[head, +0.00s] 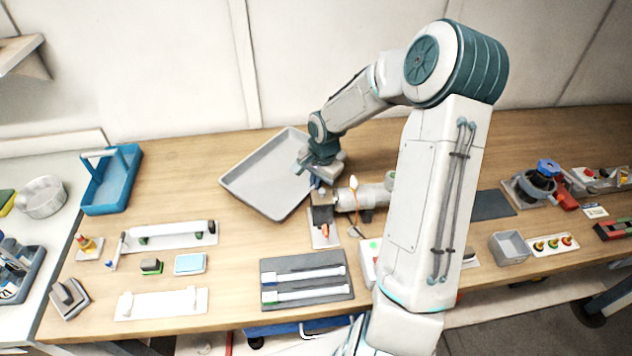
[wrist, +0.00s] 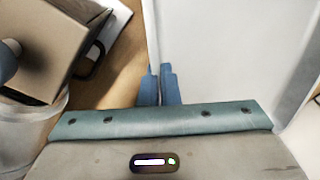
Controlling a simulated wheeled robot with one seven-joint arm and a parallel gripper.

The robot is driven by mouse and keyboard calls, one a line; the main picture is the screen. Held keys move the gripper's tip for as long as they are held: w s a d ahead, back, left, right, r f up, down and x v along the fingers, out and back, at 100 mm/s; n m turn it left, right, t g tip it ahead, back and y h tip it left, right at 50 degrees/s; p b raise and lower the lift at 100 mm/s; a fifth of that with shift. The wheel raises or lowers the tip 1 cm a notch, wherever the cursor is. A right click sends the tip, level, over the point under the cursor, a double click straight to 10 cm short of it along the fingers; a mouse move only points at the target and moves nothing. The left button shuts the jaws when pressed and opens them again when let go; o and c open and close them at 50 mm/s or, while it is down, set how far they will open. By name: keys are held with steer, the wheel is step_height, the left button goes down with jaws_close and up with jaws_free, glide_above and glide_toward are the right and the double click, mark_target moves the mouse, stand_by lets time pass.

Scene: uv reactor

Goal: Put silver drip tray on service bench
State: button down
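The silver drip tray (head: 262,178) is a shallow, light grey rectangular tray over the back middle of the wooden bench (head: 190,165). I cannot tell whether it rests on the wood or is slightly raised. My gripper (head: 299,168) is at the tray's right side. In the wrist view, the blue fingertips of my gripper (wrist: 160,84) are close together, one on each side of the tray's rim, and the tray floor (wrist: 225,50) fills the upper right. The far part of the tray is out of the wrist view.
A grey cylinder unit (head: 362,198) stands close to the tray's right. A blue caddy (head: 112,180) is at the left end of the wooden bench. A pale counter (head: 25,240) with a round container (head: 42,198) lies further left. Bare wood lies between caddy and tray.

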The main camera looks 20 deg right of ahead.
steer(key=c, duration=1.7)
jaws_free()
step_height(320, 180, up, 11)
steer(key=s+d, duration=0.1)
steer(key=s, duration=0.1)
steer(key=s+a+r+n, duration=0.2)
steer(key=s+r+n, duration=0.1)
steer(key=s, duration=0.4)
steer(key=s+a+r+n+t, duration=0.1)
steer(key=s+a+r+n, duration=0.2)
steer(key=s, duration=0.5)
steer(key=s+a+r+n+t+h, duration=0.1)
steer(key=s+a+r+n, duration=0.1)
steer(key=s+n, duration=0.3)
steer(key=shift+s+a+r, duration=0.2)
steer(key=shift+s+r, duration=0.1)
steer(key=shift+s, duration=0.4)
steer(key=shift+s+a+r, duration=0.15)
steer(key=shift+s+r, duration=0.1)
steer(key=shift+s, duration=0.45)
